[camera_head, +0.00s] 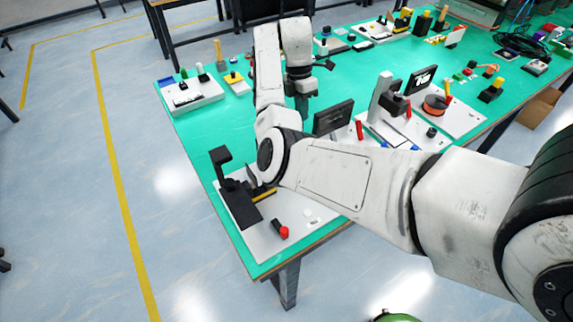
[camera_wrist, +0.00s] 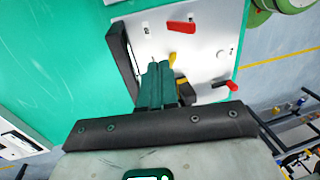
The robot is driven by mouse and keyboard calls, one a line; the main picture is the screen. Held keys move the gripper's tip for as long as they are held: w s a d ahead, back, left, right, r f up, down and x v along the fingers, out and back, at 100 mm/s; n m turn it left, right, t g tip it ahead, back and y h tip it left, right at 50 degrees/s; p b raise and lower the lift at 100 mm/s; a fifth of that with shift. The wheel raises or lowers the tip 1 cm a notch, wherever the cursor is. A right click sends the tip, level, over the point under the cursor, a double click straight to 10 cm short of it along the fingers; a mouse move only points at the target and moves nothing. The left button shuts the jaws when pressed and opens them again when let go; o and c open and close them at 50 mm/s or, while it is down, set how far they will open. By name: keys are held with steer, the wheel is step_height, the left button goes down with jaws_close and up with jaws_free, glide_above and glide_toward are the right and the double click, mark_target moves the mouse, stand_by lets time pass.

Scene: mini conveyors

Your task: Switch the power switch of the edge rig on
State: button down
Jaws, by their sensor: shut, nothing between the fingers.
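In the wrist view a white rig plate (camera_wrist: 200,45) lies near the table's edge. It carries a red lever (camera_wrist: 180,27), a small pale switch-like part (camera_wrist: 147,28) and a dark upright panel (camera_wrist: 122,60). I cannot tell for sure which part is the power switch. My gripper (camera_wrist: 156,68) is shut and empty, its dark green fingers together over the plate, overlapping yellow and black parts. In the head view my gripper (camera_head: 302,104) points down behind my forearm. A plate (camera_head: 290,240) at the front table corner, likely this rig, is partly hidden by my arm.
On the green table (camera_head: 205,140) a second rig with a dark screen (camera_head: 423,80) stands to the right. Several small parts lie at the far right. The floor left of the table is clear.

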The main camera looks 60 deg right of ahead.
steer(key=s+f, duration=0.1)
steer(key=f, duration=0.2)
steer(key=s+a+f, duration=0.1)
steer(key=s+f, duration=0.1)
steer(key=f, duration=0.2)
steer(key=s+a+f+p, duration=0.1)
steer(key=f, duration=0.3)
steer(key=shift+s+a, duration=0.25)
steer(key=shift+s, duration=0.1)
steer(key=shift+s+a+f, duration=0.15)
steer(key=shift+s+f, duration=0.05)
steer(key=shift+s, duration=0.1)
